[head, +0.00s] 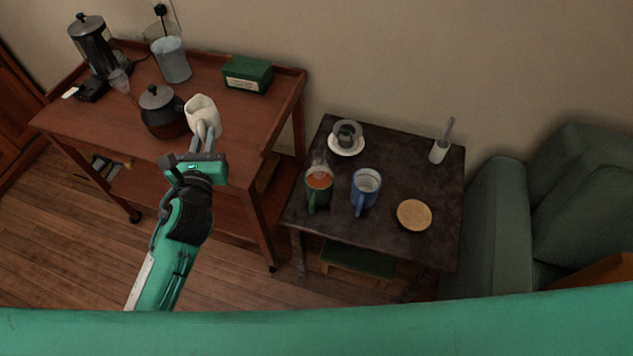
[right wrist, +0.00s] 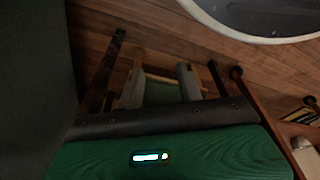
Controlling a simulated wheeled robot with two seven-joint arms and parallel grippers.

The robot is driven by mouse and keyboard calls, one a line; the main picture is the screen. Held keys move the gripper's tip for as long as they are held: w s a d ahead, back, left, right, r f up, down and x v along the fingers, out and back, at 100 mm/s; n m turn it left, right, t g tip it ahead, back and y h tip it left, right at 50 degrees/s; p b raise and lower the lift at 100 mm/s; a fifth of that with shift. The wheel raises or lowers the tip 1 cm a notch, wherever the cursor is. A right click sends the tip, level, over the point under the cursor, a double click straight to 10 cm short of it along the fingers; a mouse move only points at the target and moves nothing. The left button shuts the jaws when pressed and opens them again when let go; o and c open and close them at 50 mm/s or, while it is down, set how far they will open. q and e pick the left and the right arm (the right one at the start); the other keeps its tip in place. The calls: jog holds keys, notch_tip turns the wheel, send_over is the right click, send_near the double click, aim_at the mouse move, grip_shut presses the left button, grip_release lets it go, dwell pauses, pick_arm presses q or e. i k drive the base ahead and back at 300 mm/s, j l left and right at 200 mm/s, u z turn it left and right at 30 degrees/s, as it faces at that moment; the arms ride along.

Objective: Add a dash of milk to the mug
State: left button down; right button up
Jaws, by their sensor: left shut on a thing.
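My left gripper (head: 205,132) is shut on a cream-white jug (head: 203,108), held near the front right of the red-brown trolley. The jug's contents are hard to make out. On the dark side table (head: 335,230) stand a green mug (head: 313,199) with orange-brown drink in it and a blue mug (head: 361,191) with a pale, greyish inside. The jug is left of both mugs and apart from them. My right gripper (right wrist: 162,78) shows only in the right wrist view, with its grey fingers apart and nothing visible between them.
The trolley (head: 115,125) carries a dark teapot (head: 160,115), a green box (head: 247,73) and other vessels. A green armchair (head: 497,225) stands right.

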aim_at(318, 193)
jog(key=k, duration=0.9)
jog(key=k+z, duration=0.1)
jog(key=z, duration=0.3)
jog(key=k+z, duration=0.1)
jog(key=z, duration=0.25)
jog(key=i+j+z, duration=0.3)
jog(key=j, duration=0.2)
jog(key=j+z, duration=0.15)
jog(key=j, duration=0.15)
jog(key=i+j, duration=0.1)
jog(key=j, duration=0.2)
jog(key=i+j, duration=0.25)
jog(key=j, duration=0.3)
